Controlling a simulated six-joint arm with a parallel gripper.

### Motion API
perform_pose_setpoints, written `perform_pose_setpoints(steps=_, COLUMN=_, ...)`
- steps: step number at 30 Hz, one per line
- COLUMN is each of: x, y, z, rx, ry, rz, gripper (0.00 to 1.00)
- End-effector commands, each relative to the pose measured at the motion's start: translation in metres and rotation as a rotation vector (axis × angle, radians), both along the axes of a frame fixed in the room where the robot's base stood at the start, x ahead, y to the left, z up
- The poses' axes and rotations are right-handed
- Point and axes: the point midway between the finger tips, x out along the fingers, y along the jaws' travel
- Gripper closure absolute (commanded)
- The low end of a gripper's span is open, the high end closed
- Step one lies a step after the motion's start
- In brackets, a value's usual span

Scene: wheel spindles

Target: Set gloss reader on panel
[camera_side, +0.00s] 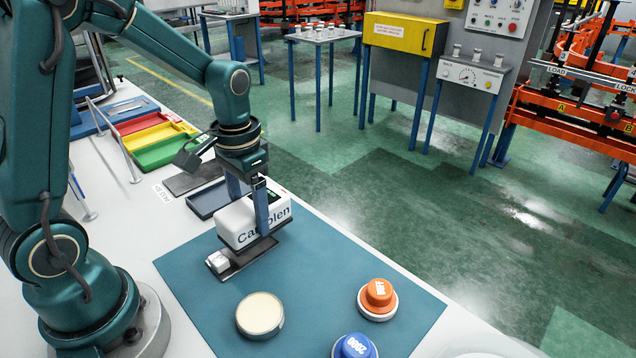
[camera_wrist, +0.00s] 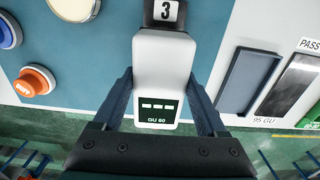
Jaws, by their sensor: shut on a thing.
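The gloss reader (camera_side: 243,222) is a white box with dark lettering. The wrist view shows its dark display reading GU 60 (camera_wrist: 160,108). My gripper (camera_wrist: 161,78) is shut on it, one finger along each side. In the side view my gripper (camera_side: 250,210) points down over the blue mat. A dark flat panel (camera_side: 243,262) lies right under the reader, with a small pale block (camera_side: 217,261) at its near end. In the wrist view a dark piece with a white label 3 (camera_wrist: 165,11) shows beyond the reader. I cannot tell whether the reader touches the panel.
On the blue mat (camera_side: 310,270) stand a cream-topped round pot (camera_side: 260,314), an orange-capped one (camera_side: 378,297) and a blue-capped one (camera_side: 355,346). An empty dark tray (camera_side: 210,199) and a dark tile (camera_side: 193,178) lie behind. Coloured trays (camera_side: 160,145) are further back.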

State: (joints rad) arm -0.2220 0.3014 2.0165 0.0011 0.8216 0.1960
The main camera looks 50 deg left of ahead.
Motion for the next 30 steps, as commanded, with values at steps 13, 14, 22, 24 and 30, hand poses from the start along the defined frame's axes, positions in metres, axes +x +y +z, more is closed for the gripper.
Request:
perform_pose_setpoints(steps=13, x=0.000, y=0.001, z=-0.026, rx=0.000, ry=0.000, rz=0.000, gripper=1.00)
perform_pose_setpoints(steps=14, x=0.000, y=0.001, z=-0.027, rx=0.000, ry=0.000, rz=0.000, gripper=1.00)
perform_pose_setpoints(steps=22, x=0.000, y=0.001, z=-0.029, rx=0.000, ry=0.000, rz=0.000, gripper=0.00)
perform_pose_setpoints(steps=24, x=0.000, y=0.001, z=-0.029, rx=0.000, ry=0.000, rz=0.000, gripper=0.00)
perform_pose_setpoints(steps=30, x=0.000, y=0.001, z=-0.026, rx=0.000, ry=-0.001, rz=0.000, gripper=0.00)
